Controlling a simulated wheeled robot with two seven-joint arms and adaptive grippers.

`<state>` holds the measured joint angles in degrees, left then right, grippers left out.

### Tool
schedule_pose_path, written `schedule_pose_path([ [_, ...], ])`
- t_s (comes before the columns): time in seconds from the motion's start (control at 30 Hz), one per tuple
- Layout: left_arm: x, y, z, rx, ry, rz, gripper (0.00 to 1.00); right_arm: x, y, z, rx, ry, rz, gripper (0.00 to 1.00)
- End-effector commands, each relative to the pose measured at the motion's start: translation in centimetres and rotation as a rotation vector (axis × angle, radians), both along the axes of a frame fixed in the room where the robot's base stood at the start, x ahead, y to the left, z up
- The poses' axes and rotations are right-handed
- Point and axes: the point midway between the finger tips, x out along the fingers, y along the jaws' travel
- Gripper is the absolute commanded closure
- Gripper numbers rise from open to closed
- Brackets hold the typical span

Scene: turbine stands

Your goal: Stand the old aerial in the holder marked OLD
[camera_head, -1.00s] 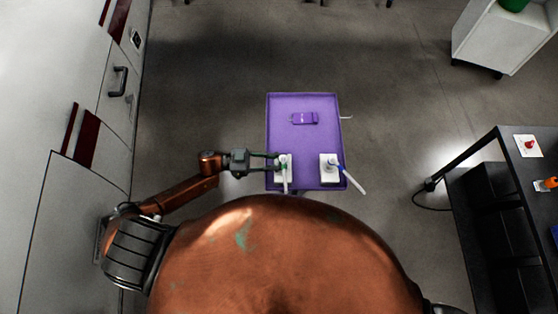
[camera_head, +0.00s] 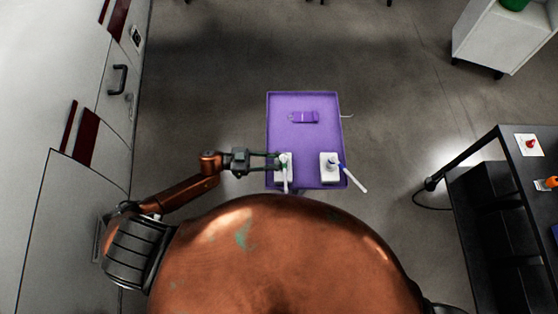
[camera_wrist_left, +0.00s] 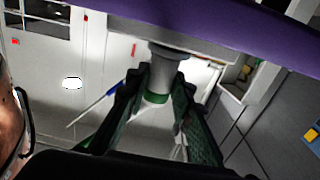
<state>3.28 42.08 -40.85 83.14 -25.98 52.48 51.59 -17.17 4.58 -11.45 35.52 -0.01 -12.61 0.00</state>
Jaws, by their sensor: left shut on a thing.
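My left gripper (camera_head: 277,161) is shut on a pale, upright aerial with a green band (camera_wrist_left: 155,98) at the left white holder (camera_head: 282,178). In the left wrist view my fingers (camera_wrist_left: 155,88) are on both sides of its thick base, close to the white block. I cannot tell whether the base is fully seated. A thin white rod hangs toward me from it. The right white holder (camera_head: 329,175) has a second aerial, white with a blue band (camera_head: 354,180), leaning out to the right. Holder markings are not readable. My right gripper is not in view.
Both holders stand at the near edge of a purple tray (camera_head: 300,145). A purple tagged item (camera_head: 304,118) lies at its far side. A dark shelf unit (camera_head: 500,180) stands at right, and white cabinets (camera_head: 75,60) at left. Floor around the tray is clear.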

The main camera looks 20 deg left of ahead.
Motion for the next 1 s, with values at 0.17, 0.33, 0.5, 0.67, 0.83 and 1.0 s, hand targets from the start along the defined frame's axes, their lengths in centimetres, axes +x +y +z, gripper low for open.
schedule_pose_path([
  [0.17, -0.22, 0.09, -1.22, 0.02, 0.008, 0.005, 1.0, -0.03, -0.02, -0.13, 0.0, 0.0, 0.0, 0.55],
  [0.33, -0.34, 0.1, -1.41, 0.021, 0.009, 0.004, 1.0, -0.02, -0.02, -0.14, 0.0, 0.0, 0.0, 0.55],
  [0.5, -0.28, 0.08, -1.19, 0.017, 0.008, 0.003, 0.67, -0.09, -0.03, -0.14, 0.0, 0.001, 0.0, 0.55],
  [0.67, -0.2, 0.07, -0.94, 0.014, 0.006, 0.003, 0.58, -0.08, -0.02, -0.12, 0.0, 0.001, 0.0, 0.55],
  [0.83, -0.15, 0.07, -0.83, 0.012, 0.005, 0.003, 0.57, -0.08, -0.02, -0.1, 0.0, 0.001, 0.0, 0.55],
  [1.0, -0.12, 0.06, -0.74, 0.011, 0.004, 0.002, 0.52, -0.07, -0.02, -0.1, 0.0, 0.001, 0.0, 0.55],
])
